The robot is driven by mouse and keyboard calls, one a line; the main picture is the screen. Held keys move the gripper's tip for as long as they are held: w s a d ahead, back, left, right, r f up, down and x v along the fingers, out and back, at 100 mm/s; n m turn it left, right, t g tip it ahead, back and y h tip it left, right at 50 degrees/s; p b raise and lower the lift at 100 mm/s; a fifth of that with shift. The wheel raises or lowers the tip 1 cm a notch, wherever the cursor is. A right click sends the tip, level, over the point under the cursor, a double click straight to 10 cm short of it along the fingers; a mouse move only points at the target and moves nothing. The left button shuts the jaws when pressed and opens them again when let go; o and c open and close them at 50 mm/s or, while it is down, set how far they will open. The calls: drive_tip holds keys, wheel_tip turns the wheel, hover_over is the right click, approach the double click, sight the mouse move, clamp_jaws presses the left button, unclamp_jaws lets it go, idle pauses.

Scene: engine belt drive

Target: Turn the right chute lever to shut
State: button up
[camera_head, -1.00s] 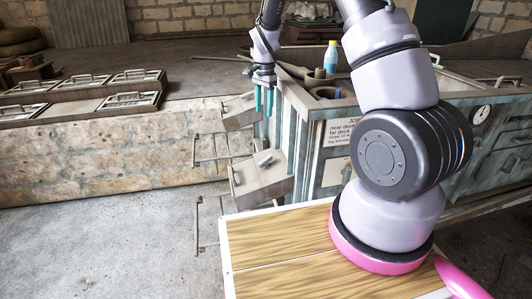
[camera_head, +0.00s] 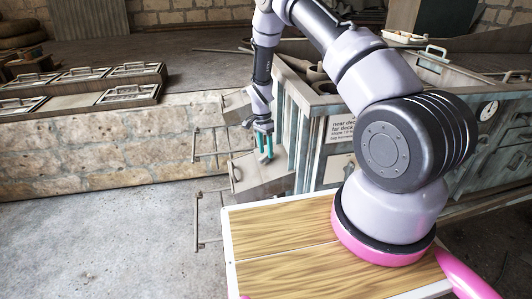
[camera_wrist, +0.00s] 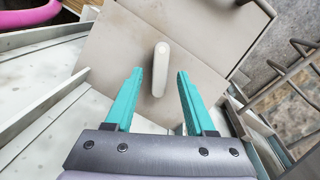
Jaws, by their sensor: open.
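The right chute (camera_head: 268,182) is the nearer of two grey boxes on the side of the machine. Its lever (camera_wrist: 161,66), a short pale bar with a rounded end, shows in the wrist view on the flat chute face. There it points lengthwise away from my gripper. My gripper (camera_head: 266,158) is open, with teal fingers pointing down over this chute. In the wrist view the fingers lie on either side of the lever, with gaps on both sides. I cannot tell how far down they reach beside it. In the head view the fingers mostly hide the lever.
The other chute (camera_head: 237,106) is farther back, partly behind my arm. Thin metal rail frames (camera_head: 199,221) stick out left of the chutes. The machine wall (camera_head: 307,140) with a printed sign (camera_head: 343,128) stands right of my gripper. The floor at left is clear.

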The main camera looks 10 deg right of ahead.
drive_tip(key=shift+f, duration=0.65)
clamp_jaws()
drive_tip(key=shift+n, duration=0.3)
drive_tip(key=n, duration=0.3)
drive_tip(key=n+g+h, duration=0.1)
drive_tip(key=n, duration=0.2)
drive_tip(key=shift+w+a, duration=0.15)
drive_tip(key=n+h, duration=0.1)
drive_tip(key=n, duration=0.4)
drive_tip(key=shift+a+g, duration=0.1)
drive_tip(key=shift+g, duration=0.2)
drive_tip(key=shift+n+h, duration=0.3)
drive_tip(key=shift+n, duration=0.1)
